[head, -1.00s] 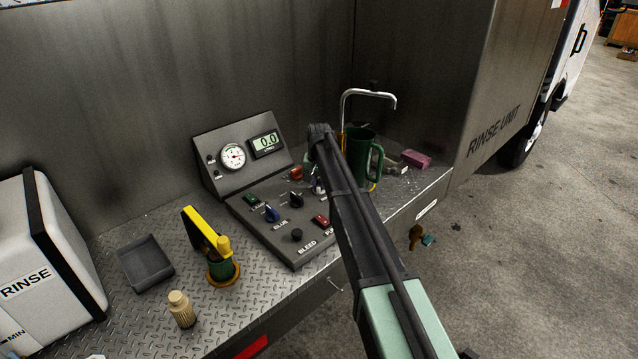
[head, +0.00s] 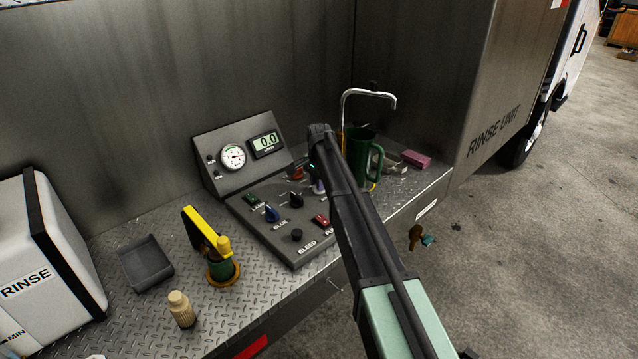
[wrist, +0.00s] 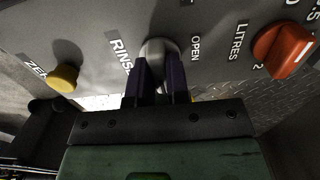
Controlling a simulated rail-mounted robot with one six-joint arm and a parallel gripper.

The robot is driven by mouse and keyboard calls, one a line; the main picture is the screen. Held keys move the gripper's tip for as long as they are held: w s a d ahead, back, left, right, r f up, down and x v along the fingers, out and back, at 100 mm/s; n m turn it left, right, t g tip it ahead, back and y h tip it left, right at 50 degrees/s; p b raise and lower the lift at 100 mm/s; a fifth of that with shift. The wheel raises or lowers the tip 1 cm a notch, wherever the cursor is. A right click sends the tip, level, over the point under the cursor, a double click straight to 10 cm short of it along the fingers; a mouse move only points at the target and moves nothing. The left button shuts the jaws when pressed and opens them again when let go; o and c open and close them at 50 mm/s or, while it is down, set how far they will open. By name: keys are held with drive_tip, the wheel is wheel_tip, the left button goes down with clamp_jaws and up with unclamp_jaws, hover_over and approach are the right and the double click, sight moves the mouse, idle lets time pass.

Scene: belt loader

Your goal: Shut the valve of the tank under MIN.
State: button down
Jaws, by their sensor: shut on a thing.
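In the wrist view, my gripper (wrist: 160,72) has its two dark blue fingers shut on a grey knob (wrist: 158,47) on the panel. The word RINSE is printed left of this knob and OPEN right of it. The knob's exact angle is hard to tell behind the fingers. In the head view, the fingers (head: 318,186) show only partly beside my arm, at the panel's right side. A white tank (head: 40,255) marked RINSE stands at the left, with a MIN mark low on its front. I cannot make out its liquid level.
The control panel (head: 262,205) carries a blue knob (head: 272,213), a black knob (head: 295,200) and a red switch (head: 320,220). In the wrist view, an orange knob (wrist: 284,48) and a yellow button (wrist: 64,77) flank the grey knob. A green jug (head: 362,155) stands behind my arm.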

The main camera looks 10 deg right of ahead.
idle(0.4)
drive_tip(key=c, duration=1.1)
unclamp_jaws()
wheel_tip(320, 180, up, 11)
drive_tip(key=p, duration=1)
drive_tip(key=shift+p, duration=0.4)
drive_tip(key=shift+f, duration=0.15)
